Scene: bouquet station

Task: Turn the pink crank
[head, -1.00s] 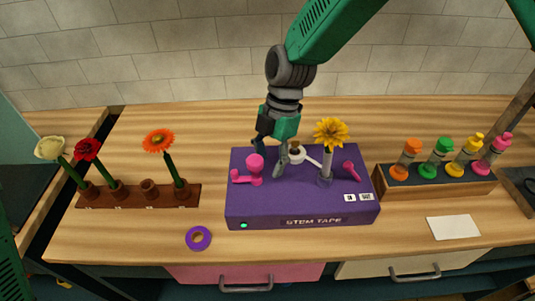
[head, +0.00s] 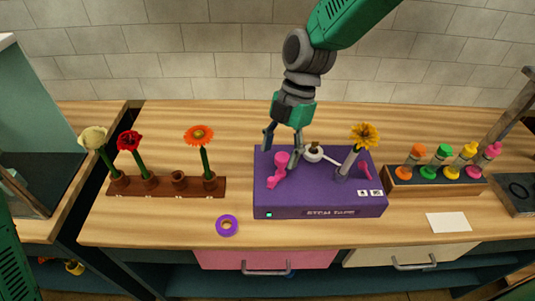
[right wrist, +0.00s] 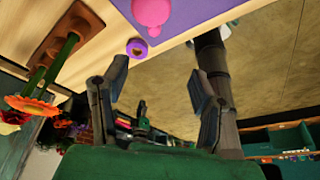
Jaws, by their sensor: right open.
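The pink crank (head: 281,161) stands on the left part of the purple stem tape box (head: 318,198); its arm points toward the box's front left. My right gripper (head: 282,148) is open and empty, its fingers spread above and behind the crank in the head view. I cannot tell whether a finger touches it. In the right wrist view, the crank's round pink knob (right wrist: 150,10) is at the top edge, beyond the open fingers of the right gripper (right wrist: 160,88). My left gripper is out of view.
A yellow flower (head: 364,135), a white spool (head: 313,152) and a pink lever (head: 366,172) are on the box. A wooden flower rack (head: 140,187) stands left, a bottle rack (head: 435,186) right. A purple tape roll (head: 227,225) lies in front. A white card (head: 447,222) lies front right.

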